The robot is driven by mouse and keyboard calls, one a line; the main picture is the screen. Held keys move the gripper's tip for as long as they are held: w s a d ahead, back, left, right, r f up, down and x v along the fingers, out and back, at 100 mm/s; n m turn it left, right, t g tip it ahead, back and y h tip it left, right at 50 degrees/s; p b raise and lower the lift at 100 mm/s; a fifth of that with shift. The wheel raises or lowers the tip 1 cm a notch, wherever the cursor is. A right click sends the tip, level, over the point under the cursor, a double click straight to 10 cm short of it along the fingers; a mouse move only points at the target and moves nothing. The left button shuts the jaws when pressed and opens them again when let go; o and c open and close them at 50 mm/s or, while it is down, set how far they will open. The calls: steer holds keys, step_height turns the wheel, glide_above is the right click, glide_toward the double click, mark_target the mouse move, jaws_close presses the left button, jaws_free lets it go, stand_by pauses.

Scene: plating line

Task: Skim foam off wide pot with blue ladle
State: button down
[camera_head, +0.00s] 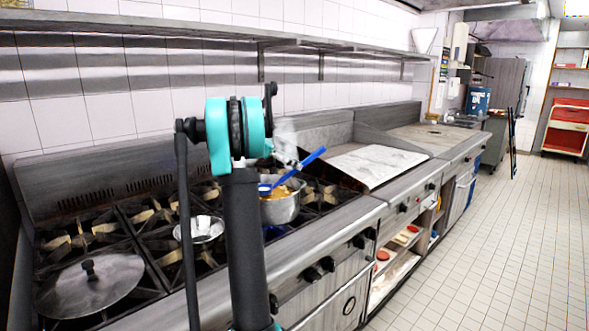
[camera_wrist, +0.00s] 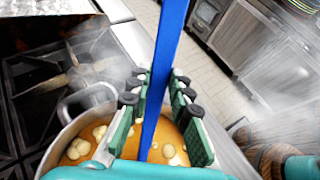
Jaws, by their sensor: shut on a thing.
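My gripper (camera_wrist: 157,88) is shut on the blue handle of the ladle (camera_wrist: 165,50), with green-padded fingers on both sides of it. In the head view, the ladle (camera_head: 313,156) slants up to the right above the wide metal pot (camera_head: 284,212). My arm partly hides the pot, and the gripper's tips are hard to make out there. In the wrist view, the pot (camera_wrist: 68,110) holds orange-brown liquid with several pale foam clumps (camera_wrist: 78,148) on top. The handle runs down toward the liquid.
A small metal pan (camera_head: 200,231) stands on the stove left of the pot. A large round lid (camera_head: 90,287) lies on the front left burner. A flat griddle (camera_head: 375,163) lies right of the burners. A wall shelf (camera_head: 220,28) runs above. The tiled floor (camera_head: 460,260) is clear.

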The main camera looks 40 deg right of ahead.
step_height(320, 180, up, 9)
stand_by(1.1)
steer(key=shift+f, duration=0.1)
